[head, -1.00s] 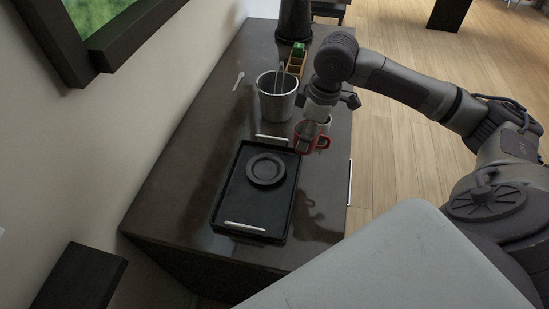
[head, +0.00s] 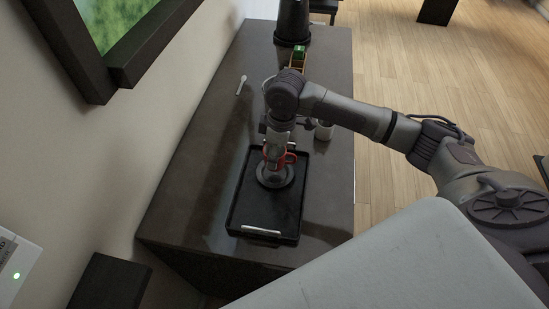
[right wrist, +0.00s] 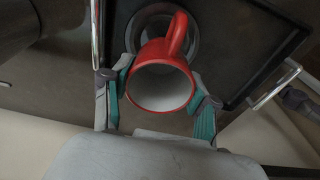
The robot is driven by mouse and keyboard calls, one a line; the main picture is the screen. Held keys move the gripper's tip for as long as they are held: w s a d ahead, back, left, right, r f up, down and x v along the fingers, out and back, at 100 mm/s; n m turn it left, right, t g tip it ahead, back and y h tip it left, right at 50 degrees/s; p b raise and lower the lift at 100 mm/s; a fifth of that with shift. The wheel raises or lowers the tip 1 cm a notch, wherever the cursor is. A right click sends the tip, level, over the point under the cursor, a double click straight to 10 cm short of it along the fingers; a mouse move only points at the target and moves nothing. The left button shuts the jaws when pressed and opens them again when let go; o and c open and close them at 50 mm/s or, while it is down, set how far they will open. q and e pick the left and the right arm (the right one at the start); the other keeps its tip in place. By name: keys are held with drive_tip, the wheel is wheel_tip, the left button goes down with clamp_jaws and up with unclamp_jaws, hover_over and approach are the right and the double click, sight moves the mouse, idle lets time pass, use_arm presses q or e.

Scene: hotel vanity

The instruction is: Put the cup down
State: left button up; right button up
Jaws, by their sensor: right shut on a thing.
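A red cup (head: 290,158) with a white inside is in my right gripper (head: 277,163), above a dark round saucer (head: 287,180). The saucer lies on a black tray (head: 299,205) with metal handles. In the right wrist view the two fingers of the gripper (right wrist: 160,82) close on either side of the cup (right wrist: 148,58), whose handle points up in the picture over the saucer (right wrist: 141,38). The arm and gripper hide part of the cup in the head view. I cannot tell whether the cup touches the saucer. My left gripper is not in view.
A small spoon (head: 241,85) lies at the left. A small box with something green (head: 299,52) and a black container (head: 292,22) stand farther back. The metal bucket is mostly hidden behind my arm. Counter left of the tray is clear.

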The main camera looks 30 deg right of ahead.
wheel_tip(320, 180, down, 3)
drive_tip(key=shift+d+f+p, duration=0.1)
drive_tip(key=shift+f+p, duration=0.05)
drive_tip(key=shift+p, duration=0.45)
drive_tip(key=shift+f, duration=0.35)
drive_tip(key=shift+f, duration=0.1)
drive_tip(key=o, duration=1.4)
drive_tip(key=shift+c, duration=0.2)
wheel_tip(320, 180, up, 12)
drive_tip(key=d+b, duration=0.1)
drive_tip(key=b, duration=0.1)
drive_tip(key=shift+s, duration=0.45)
